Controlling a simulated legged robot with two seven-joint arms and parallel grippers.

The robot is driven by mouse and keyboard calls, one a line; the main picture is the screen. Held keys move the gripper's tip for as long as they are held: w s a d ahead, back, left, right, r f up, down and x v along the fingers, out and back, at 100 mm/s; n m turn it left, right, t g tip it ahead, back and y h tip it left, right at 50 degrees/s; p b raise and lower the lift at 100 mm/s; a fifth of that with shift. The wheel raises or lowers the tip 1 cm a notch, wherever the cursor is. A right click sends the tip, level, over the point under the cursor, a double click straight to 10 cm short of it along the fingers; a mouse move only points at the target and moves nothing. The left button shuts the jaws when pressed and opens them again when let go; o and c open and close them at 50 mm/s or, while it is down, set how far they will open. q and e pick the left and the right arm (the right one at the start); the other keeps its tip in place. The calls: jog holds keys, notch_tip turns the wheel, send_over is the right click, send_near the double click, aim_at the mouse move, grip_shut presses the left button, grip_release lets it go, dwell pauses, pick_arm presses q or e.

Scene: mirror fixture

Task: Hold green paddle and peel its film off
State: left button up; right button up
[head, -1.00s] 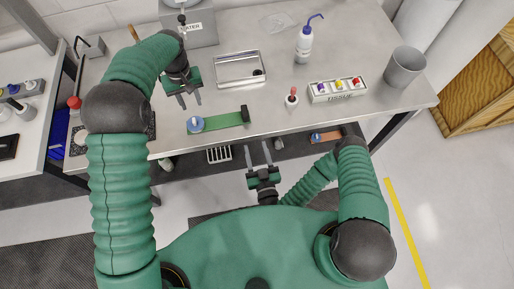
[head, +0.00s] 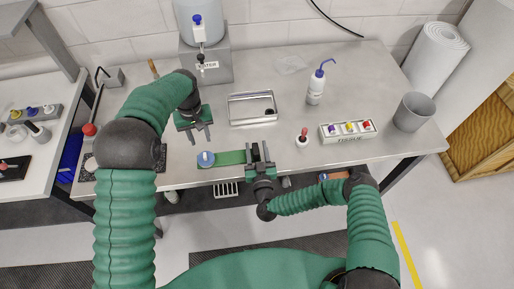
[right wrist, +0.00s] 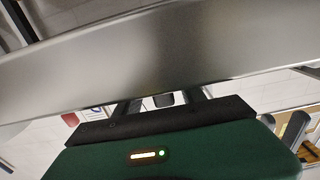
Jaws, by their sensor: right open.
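The green paddle (head: 230,158) lies flat near the front edge of the table, with a round blue piece (head: 206,160) at its left end. I cannot make out a separate film on it. My right gripper (head: 260,151) is open at the paddle's right end and hides that end; I cannot tell whether it touches. The right wrist view shows its dark fingers (right wrist: 162,103) partly hidden by a broad grey metal surface, and no paddle. My left gripper (head: 200,138) is open and empty, above the table just behind the blue piece.
A metal tray (head: 252,108) lies behind the paddle. A water dispenser (head: 205,62) stands at the back.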

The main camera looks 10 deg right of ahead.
aim_at(205, 156)
jog(key=shift+a, duration=0.5)
jog(key=shift+c, duration=0.5)
jog(key=shift+r, duration=0.1)
jog(key=shift+c, duration=1.1)
jog(key=shift+d, duration=0.55)
grip_shut()
pick_arm(q)
jog(key=shift+a, duration=0.3)
pick_arm(e)
jog(key=shift+a, duration=0.35)
pick_arm(q)
jog(key=shift+d, duration=0.15)
pick_arm(e)
jog(key=shift+d, duration=0.15)
pick_arm(q)
jog(key=shift+s+r+m, duration=0.25)
jog(key=shift+r+m, duration=0.55)
jog(key=shift+r, duration=0.05)
notch_tip(205, 156, down, 12)
jog(key=shift+c, duration=0.3)
